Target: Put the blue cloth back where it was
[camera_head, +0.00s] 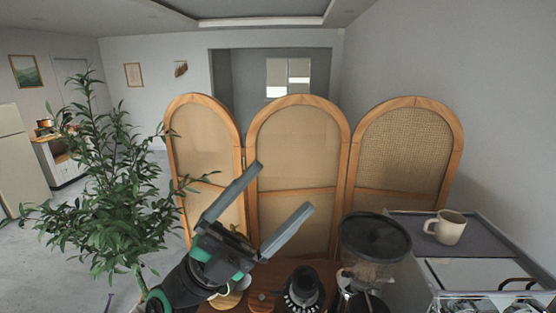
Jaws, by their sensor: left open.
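My left gripper (281,205) comes in from the lower left, with its two long grey fingers spread apart and empty. It is raised in front of the folding screen and above the wooden cart top (322,268). No blue cloth shows in this view. My right gripper is not in view. The gripper and its arm hide part of the cart top and of the things on it.
A coffee grinder (373,247) with a dark lid stands right of the gripper. A black round-topped tool (304,288) stands on the cart. A cream mug (447,227) sits on a grey mat at right. A folding screen (299,150) stands behind; a plant (112,185) is at left.

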